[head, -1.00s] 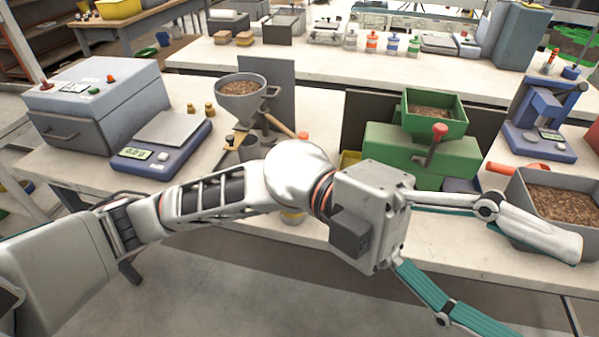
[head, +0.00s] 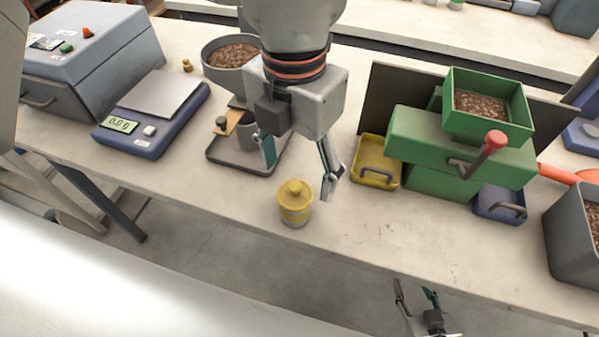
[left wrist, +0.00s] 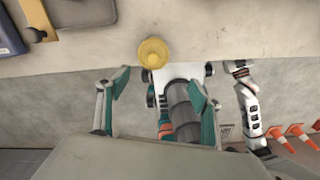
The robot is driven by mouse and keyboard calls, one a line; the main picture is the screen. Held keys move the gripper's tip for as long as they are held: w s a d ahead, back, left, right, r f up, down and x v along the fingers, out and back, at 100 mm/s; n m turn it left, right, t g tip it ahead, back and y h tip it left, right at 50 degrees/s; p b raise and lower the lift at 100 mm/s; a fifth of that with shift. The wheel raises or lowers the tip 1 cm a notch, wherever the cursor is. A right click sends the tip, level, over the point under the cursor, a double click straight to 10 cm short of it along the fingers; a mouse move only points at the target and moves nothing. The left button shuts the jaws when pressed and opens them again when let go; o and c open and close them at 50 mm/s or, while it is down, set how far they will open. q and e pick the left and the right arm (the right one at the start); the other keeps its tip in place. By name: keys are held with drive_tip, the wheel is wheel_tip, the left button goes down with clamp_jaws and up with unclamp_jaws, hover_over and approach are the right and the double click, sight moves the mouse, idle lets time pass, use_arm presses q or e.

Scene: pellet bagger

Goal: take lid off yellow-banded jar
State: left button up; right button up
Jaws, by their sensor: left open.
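The jar (head: 295,214) stands upright near the front edge of the bench, with a yellow band and a yellow knobbed lid (head: 294,192) on top. In the left wrist view the round yellow lid (left wrist: 153,52) shows from above, just beyond the fingertips. My left gripper (head: 299,170) points down behind and above the jar, its fingers spread wide and empty. Its fingers also show in the left wrist view (left wrist: 158,84), apart from the lid. My right gripper (head: 418,296) is low in front of the bench, with its fingers apart and nothing between them.
A scale (head: 145,125) and a hopper of pellets (head: 230,55) stand left of and behind the jar. A yellow drawer tray (head: 376,163) and a green machine (head: 455,150) stand to the right. The bench front right of the jar is clear.

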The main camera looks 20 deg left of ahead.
sight(294, 187)
use_arm(q)
drive_tip(key=shift+w+a, duration=0.3)
wheel_tip(294, 187, down, 2)
drive_tip(key=shift+f, duration=0.15)
drive_tip(key=f, duration=0.4)
drive_tip(key=shift+w+a+p, duration=0.3)
drive_tip(key=shift+w+p, duration=0.05)
drive_tip(key=shift+w, duration=0.05)
drive_tip(key=shift+f, duration=0.65)
drive_tip(key=c, duration=0.9)
